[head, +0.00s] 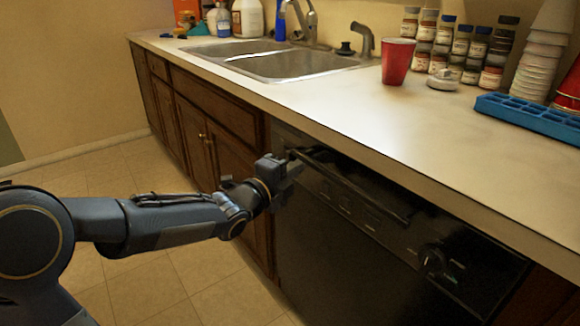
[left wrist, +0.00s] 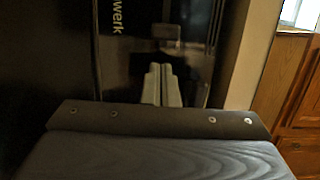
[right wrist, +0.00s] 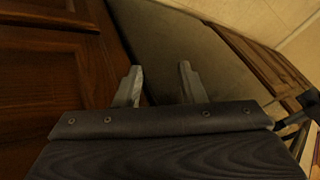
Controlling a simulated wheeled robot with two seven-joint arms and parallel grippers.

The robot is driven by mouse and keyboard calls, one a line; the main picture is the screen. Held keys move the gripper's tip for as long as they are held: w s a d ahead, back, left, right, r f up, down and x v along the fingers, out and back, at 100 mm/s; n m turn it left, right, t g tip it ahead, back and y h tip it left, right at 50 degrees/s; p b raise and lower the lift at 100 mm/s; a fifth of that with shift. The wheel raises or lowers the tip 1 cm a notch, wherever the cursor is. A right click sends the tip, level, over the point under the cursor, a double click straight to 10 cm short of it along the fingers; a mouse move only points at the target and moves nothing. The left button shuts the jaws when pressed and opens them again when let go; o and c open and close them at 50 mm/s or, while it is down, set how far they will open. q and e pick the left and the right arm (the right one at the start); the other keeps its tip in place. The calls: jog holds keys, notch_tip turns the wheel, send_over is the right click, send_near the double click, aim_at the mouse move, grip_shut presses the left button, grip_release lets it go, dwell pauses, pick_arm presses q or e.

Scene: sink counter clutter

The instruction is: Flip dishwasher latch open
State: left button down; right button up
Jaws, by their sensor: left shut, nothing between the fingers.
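The black dishwasher (head: 335,260) is under the counter, with a long dark bar (head: 355,187) along its upper front. My left gripper (head: 290,163) is at the left end of this bar, close to the panel. In the left wrist view its fingers (left wrist: 161,70) are together with nothing between them. Just beyond their tips is a small dark block (left wrist: 167,40) on the black front, possibly the latch; I cannot tell whether they touch. My right gripper (right wrist: 159,70) shows only in the right wrist view, open and empty.
Wooden cabinets (head: 205,135) stand left of the dishwasher, and a knob (head: 433,260) is on its right side. The counter edge overhangs the front. A sink (head: 290,62), red cup (head: 397,60), jars and blue rack (head: 530,117) are on top. The tiled floor in front is clear.

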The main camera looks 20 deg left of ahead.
pick_arm(q)
jog(key=shift+w+a, duration=0.6)
jog(key=shift+a, duration=0.1)
jog(key=shift+a, duration=0.1)
jog(key=w+a+p, duration=0.1)
jog(key=w+a, duration=0.1)
jog(key=a, duration=0.1)
jog(key=shift+w, duration=0.2)
